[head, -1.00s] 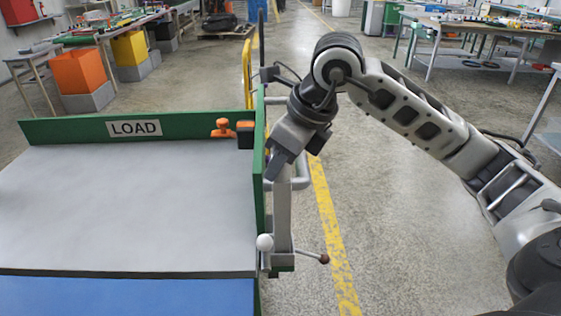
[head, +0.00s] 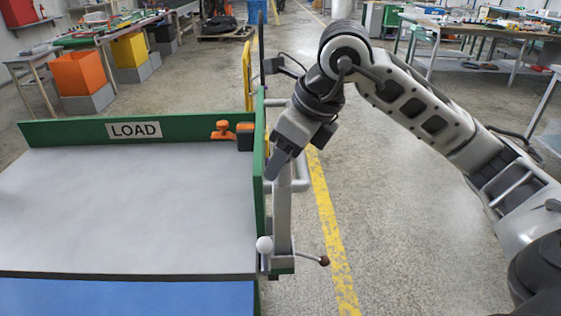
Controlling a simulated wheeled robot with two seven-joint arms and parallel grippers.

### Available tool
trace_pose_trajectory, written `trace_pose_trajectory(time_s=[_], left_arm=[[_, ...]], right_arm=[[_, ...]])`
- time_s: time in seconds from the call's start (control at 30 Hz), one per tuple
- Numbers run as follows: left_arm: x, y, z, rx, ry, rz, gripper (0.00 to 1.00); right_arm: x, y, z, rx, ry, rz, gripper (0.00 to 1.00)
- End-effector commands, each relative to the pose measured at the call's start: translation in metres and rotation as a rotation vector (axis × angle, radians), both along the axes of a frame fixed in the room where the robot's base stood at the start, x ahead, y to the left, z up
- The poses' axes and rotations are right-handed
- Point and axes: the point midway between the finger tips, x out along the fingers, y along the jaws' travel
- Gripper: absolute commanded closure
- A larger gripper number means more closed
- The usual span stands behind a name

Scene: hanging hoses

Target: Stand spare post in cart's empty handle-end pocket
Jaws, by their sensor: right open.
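The cart (head: 120,215) fills the lower left of the head view, with a grey deck and green boards. My right gripper (head: 277,166) is at the cart's right side board, pointing down and left, open. A grey upright bar (head: 283,215) stands just below its fingers, along the outer face of that board. Whether this bar is the spare post, and whether the fingers touch it, I cannot tell. I cannot make out an empty pocket; the gripper covers part of the board's outer side. My left gripper is out of view.
An orange knob (head: 223,130) and a black block (head: 245,137) sit at the LOAD board's right end. A white ball (head: 264,244) and a brown-knobbed lever (head: 324,260) are by the bar's foot. The floor right of the yellow line (head: 328,230) is clear.

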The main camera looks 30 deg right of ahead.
Motion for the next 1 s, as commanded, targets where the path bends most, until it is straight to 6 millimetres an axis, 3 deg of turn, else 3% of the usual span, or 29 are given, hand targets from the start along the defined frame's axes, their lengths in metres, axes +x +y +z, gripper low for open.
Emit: trace_pose_trajectory(time_s=[0.2,0.43,0.6,1.0], left_arm=[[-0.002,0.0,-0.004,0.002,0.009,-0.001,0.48],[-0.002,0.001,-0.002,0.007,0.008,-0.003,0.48],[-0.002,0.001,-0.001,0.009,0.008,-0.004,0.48],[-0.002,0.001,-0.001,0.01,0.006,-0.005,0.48]], right_arm=[[-0.017,-0.01,0.047,-0.001,-0.008,-0.001,0.5],[-0.031,-0.018,0.082,-0.001,-0.004,0.0,0.5],[-0.036,-0.02,0.091,0.0,-0.001,0.0,0.5],[-0.036,-0.02,0.092,0.0,0.0,0.0,0.5]])
